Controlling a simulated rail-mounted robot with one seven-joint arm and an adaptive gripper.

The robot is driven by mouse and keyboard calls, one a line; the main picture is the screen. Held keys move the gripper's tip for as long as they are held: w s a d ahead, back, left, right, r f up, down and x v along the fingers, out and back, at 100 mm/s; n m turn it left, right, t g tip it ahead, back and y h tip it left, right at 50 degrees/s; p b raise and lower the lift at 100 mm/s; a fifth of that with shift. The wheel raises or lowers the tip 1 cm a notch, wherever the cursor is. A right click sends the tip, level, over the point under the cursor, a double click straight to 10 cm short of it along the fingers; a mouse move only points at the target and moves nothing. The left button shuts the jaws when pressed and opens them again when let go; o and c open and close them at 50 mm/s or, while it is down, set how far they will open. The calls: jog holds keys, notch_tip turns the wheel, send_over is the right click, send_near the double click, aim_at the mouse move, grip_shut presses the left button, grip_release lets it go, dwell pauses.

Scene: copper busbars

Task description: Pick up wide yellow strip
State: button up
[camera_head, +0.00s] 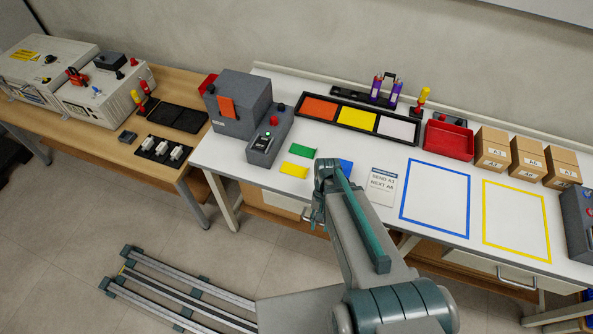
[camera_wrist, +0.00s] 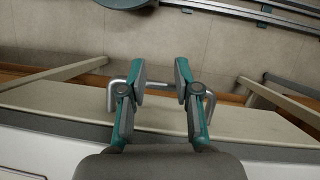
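A flat yellow strip (camera_head: 293,170) lies on the white table (camera_head: 240,150), left of my arm in the head view. A green strip (camera_head: 302,151) lies just behind it, and a blue piece (camera_head: 346,168) is partly hidden behind my arm. My gripper shows in the wrist view (camera_wrist: 158,75) with its two fingers apart and nothing between them. It is over the table's front edge, above a drawer handle (camera_wrist: 205,98) and the floor. In the head view my gripper is mostly hidden by the arm. No strip shows in the wrist view.
A grey machine (camera_head: 240,100) and a control box (camera_head: 270,138) stand left of the strips. A black tray (camera_head: 342,115) with orange, yellow and white sections lies behind. A sign card (camera_head: 381,187) and blue (camera_head: 402,205) and yellow (camera_head: 486,215) outlines lie right.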

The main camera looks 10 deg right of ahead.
aim_at(308, 171)
jog(key=w+d+r+m+t+b, duration=0.15)
jog(key=w+r+t+b, duration=0.35)
jog(key=w+r, duration=1.2)
jog(key=shift+m, duration=0.25)
jog(key=shift+w+a+f+p, duration=0.3)
jog(key=shift+f+p, duration=0.2)
jog(key=shift+f, duration=1.45)
jog(key=shift+w+a+f+p, duration=0.25)
jog(key=shift+f+p, duration=0.25)
jog(key=shift+f, duration=1.4)
jog(key=shift+w+a+f+p, duration=0.2)
jog(key=shift+a+f+p, duration=0.25)
jog(key=shift+f, duration=1.5)
jog(key=shift+d, duration=0.1)
jog(key=shift+c, duration=0.4)
grip_shut()
